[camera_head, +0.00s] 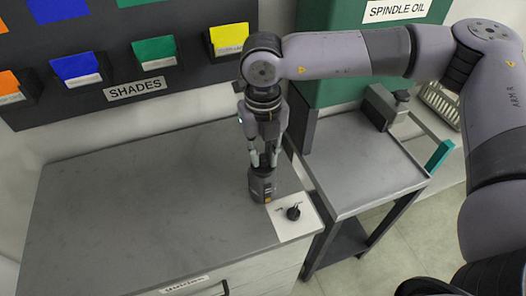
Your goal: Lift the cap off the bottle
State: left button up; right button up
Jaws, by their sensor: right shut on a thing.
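A small dark grey bottle (261,186) stands upright near the front right part of the grey counter, beside a white plate. My right gripper (263,158) points down from above, directly over the bottle. Its fingers are shut on the dark cap at the bottle's top. The cap is mostly hidden between the fingers, and I cannot tell whether there is a gap between it and the bottle. My left gripper is not in view.
A grey side table (350,160) stands to the right. Coloured shade bins (155,50) line the back wall. The counter's left part (120,215) is clear.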

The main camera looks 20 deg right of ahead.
grip_shut()
jog(key=shift+r+p, duration=0.8)
jog(key=shift+r, duration=1.5)
jog(key=shift+f, duration=0.1)
